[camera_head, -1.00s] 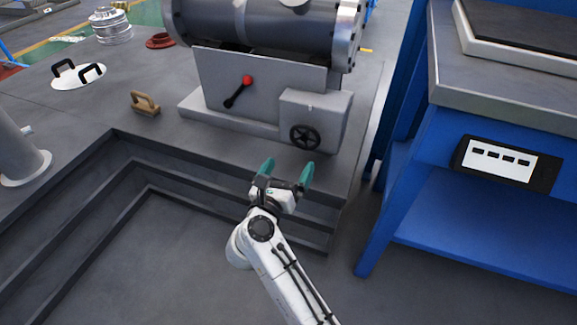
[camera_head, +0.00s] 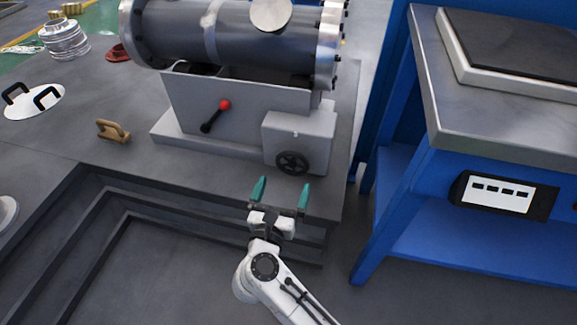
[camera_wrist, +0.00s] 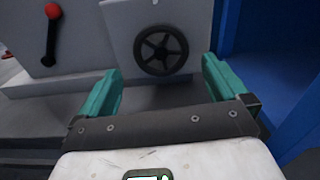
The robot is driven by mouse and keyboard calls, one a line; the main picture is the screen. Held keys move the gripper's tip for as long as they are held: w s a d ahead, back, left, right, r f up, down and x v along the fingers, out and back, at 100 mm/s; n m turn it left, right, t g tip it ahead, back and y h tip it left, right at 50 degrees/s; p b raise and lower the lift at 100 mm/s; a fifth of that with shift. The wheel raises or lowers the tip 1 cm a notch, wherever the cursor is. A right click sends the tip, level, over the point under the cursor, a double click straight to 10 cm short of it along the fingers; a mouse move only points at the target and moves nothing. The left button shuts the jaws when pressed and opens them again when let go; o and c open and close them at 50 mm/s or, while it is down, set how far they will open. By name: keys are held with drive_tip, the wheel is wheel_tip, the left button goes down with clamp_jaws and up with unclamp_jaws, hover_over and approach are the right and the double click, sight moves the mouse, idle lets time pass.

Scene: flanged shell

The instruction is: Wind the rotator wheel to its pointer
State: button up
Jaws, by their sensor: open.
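The rotator wheel (camera_head: 292,162) is a small black spoked handwheel on the front of a grey box on the machine's base. In the wrist view the wheel (camera_wrist: 161,50) shows ahead, between and beyond the fingertips. A small light mark, perhaps the pointer (camera_head: 295,133), sits on the box above the wheel. My gripper (camera_head: 281,194) has teal fingers spread apart with nothing between them. It is in front of and below the wheel, apart from it. In the wrist view my gripper (camera_wrist: 160,85) is also open and empty.
A red-knobbed lever (camera_head: 216,115) is left of the wheel; a large flanged cylinder (camera_head: 240,35) lies above. A blue bench (camera_head: 480,215) stands close on the right. A wooden-coloured handle block (camera_head: 113,131) is on the platform, whose stepped edge (camera_head: 130,205) runs below.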

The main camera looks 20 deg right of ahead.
sight(292, 163)
drive_tip(key=b+x, duration=0.1)
drive_tip(key=x, duration=0.5)
drive_tip(key=shift+w+d, duration=0.25)
drive_tip(key=shift+w, duration=0.05)
drive_tip(key=shift+c, duration=0.3)
drive_tip(key=c, duration=0.6)
